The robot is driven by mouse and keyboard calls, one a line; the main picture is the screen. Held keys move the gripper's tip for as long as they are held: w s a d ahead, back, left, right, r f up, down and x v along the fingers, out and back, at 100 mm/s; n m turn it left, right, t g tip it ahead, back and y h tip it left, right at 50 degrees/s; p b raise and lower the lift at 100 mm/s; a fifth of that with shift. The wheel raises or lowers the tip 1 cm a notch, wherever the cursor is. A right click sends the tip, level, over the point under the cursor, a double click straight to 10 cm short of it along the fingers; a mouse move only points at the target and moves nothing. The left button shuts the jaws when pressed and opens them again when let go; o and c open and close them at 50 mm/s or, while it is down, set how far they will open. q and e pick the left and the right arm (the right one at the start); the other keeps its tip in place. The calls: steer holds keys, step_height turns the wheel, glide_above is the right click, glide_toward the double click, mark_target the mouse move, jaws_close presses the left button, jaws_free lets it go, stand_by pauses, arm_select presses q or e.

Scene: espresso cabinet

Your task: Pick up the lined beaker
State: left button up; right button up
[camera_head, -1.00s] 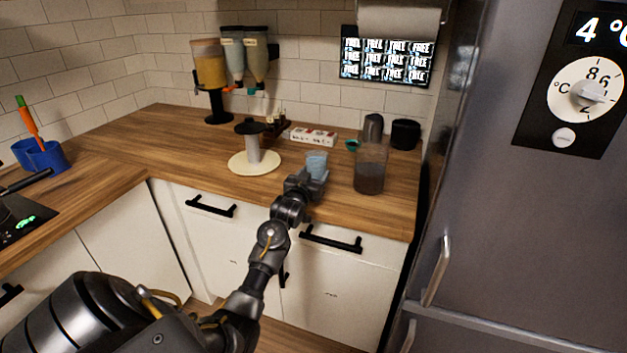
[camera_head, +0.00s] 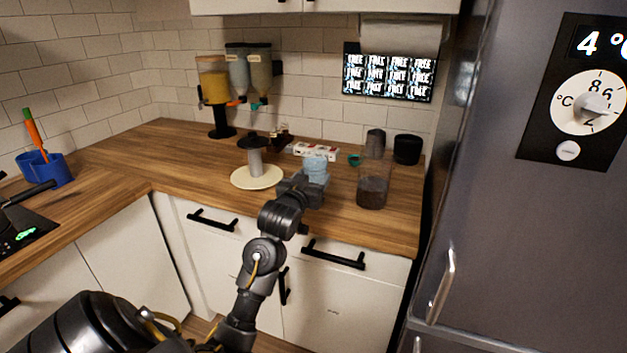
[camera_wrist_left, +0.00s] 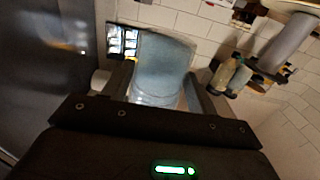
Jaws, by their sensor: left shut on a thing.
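The lined beaker (camera_head: 316,166) is a light blue, see-through cup near the front of the wooden counter. My left gripper (camera_head: 307,184) is shut on it from the front. In the left wrist view the beaker (camera_wrist_left: 161,70) stands between the two fingers (camera_wrist_left: 160,92), with faint lines around its wall. The gripper hides its lower part in the head view, so I cannot tell for sure whether its base touches the counter. My right gripper does not show.
A clear container with dark contents (camera_head: 372,187) stands close to the right of the beaker. A paper-towel-like stand with a cream base (camera_head: 257,178) is to the left. Behind are a white box (camera_head: 314,149), a black canister (camera_head: 407,149) and dispensers (camera_head: 214,90). The fridge (camera_head: 490,200) bounds the right side.

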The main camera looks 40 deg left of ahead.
arm_select(q)
steer(key=shift+s+d+r, duration=0.4)
steer(key=shift+s+d, duration=0.1)
steer(key=shift+s, duration=0.3)
steer(key=shift+s+d+r, duration=0.45)
steer(key=shift+s, duration=0.35)
steer(key=shift+s+d+r, duration=0.4)
steer(key=shift+s+d, duration=0.1)
steer(key=shift+s, duration=0.3)
steer(key=shift+s+d, duration=0.1)
steer(key=s+d+f+m+h, duration=0.2)
steer(key=d+f, duration=0.3)
steer(key=d, duration=0.6)
steer(key=s+d+f+m+t+h, duration=0.1)
steer(key=s+d+f+h, duration=0.2)
steer(key=d, duration=0.8)
step_height(320, 180, down, 2)
steer(key=shift+s+d+f+m+h, duration=0.15)
steer(key=shift+s+m+h, duration=0.25)
steer(key=shift+s, duration=0.8)
